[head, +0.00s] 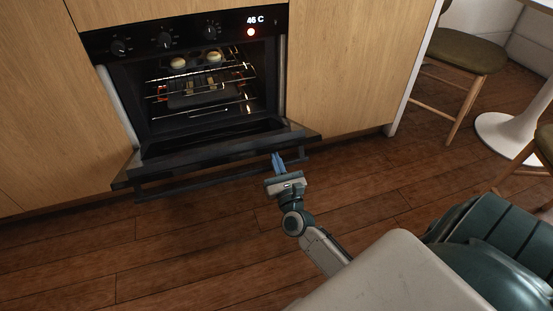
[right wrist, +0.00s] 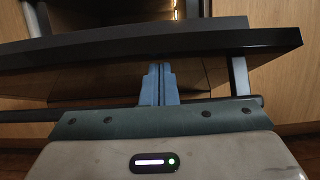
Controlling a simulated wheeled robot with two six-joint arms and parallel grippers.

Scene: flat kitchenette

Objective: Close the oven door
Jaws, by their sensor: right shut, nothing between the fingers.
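The oven (head: 195,85) is built into the wooden cabinets, and its door (head: 220,151) is hinged down at the bottom and stands open. The door's top edge also spans the right wrist view (right wrist: 80,46). The handle bar (head: 170,189) runs along the outer side of the door, below its edge. My right gripper (head: 277,157) is shut and empty, its blue fingers at the right part of the door edge, near the handle. In the right wrist view the fingers (right wrist: 158,72) point at the underside of the door; contact cannot be told. My left gripper is not in view.
Racks (head: 205,75) with food on them sit inside the lit oven. Wooden cabinet fronts (head: 345,70) flank it. A chair (head: 465,55) and a white table base (head: 507,135) stand at the right. The wooden floor (head: 160,245) before the oven is clear.

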